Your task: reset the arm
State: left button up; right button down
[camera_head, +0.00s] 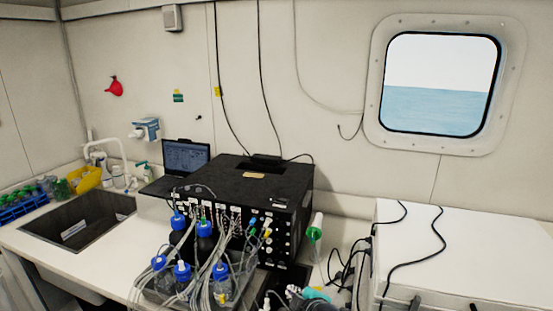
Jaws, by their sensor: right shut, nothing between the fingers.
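My right gripper (292,294) shows only in part at the bottom edge, just right of the middle, low in front of the black instrument box (262,185). It is shut with nothing in it, and most of it and its arm are cut off by the frame. My left gripper is not in view. Several bottles with blue caps (182,270) and many thin tubes stand in front of the black box, to the left of my right gripper.
A tube with a green band (315,237) stands upright right of the box. A white chest (470,250) with black cables fills the right side. A sink (78,222), a laptop (186,156) and a blue rack (22,208) are on the left. Bare counter (95,262) lies before the sink.

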jog(key=s+d+f+m+g+h, duration=0.2)
jog(key=s+d+m, duration=0.5)
jog(key=s, duration=0.4)
jog(key=s+d+f+m+g+h, duration=0.2)
jog(key=s+d+m, duration=0.55)
jog(key=s, duration=0.25)
jog(key=f+b, duration=0.2)
jog(key=b, duration=0.1)
jog(key=a+f+b, duration=0.1)
jog(key=f+b, duration=0.2)
jog(key=shift+w+f, duration=0.15)
jog(key=shift+f, duration=0.2)
